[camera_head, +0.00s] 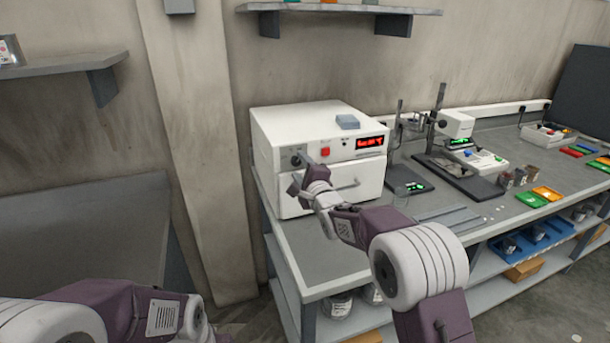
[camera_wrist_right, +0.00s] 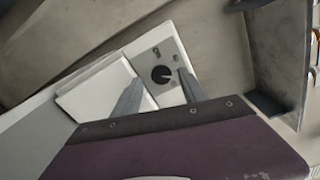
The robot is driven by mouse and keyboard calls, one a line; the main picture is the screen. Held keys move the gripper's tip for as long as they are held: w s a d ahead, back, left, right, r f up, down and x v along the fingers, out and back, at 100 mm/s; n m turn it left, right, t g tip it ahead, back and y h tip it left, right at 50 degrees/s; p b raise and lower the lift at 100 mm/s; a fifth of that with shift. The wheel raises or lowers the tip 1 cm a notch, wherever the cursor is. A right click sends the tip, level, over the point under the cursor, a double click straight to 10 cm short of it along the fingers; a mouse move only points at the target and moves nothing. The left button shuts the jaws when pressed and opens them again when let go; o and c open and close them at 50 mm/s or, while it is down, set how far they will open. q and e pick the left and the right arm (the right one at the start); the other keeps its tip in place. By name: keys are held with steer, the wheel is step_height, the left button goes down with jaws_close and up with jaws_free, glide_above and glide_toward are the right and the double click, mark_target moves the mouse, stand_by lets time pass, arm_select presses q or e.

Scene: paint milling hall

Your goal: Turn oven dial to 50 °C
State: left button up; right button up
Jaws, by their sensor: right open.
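The white oven (camera_head: 335,129) stands at the left end of the bench. Its front has a lit red display (camera_head: 370,142), whose digits I cannot read for sure, and a red button (camera_head: 325,152). My right gripper (camera_head: 298,172) is at the oven's front left, close to the dial. In the right wrist view its two fingers (camera_wrist_right: 159,80) are apart, one on each side of the dial, with nothing held. Contact cannot be told. My left gripper is out of view.
A small grey-blue block (camera_head: 347,121) lies on the oven. A wall shelf (camera_head: 345,9) is above.

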steer(key=b+v, duration=0.1)
steer(key=v, duration=0.6)
steer(key=shift+s, duration=0.35)
steer(key=shift+d+r, duration=0.15)
steer(key=shift+r, duration=0.05)
steer(key=s+d+r+g+h+p, duration=0.1)
steer(key=s+d+r+h+p, duration=0.2)
steer(key=d+r+p, duration=0.35)
steer(key=s+d+f+n+g+h+p, duration=0.1)
steer(key=s+d+f+n+g, duration=0.3)
steer(key=s+f+n+g, duration=0.3)
steer(key=s+d+f+n+g+h+p, duration=0.1)
steer(key=s+d+f+n+g, duration=0.2)
steer(key=s+f+n+g, duration=0.5)
steer(key=s+f+n, duration=0.1)
steer(key=s+f, duration=0.3)
steer(key=s, duration=0.3)
steer(key=s+f+n, duration=0.1)
steer(key=s+f, duration=0.4)
steer(key=s, duration=0.3)
steer(key=shift+s+d+p, duration=0.2)
steer(key=shift+d+p, duration=0.15)
steer(key=shift+p, duration=0.05)
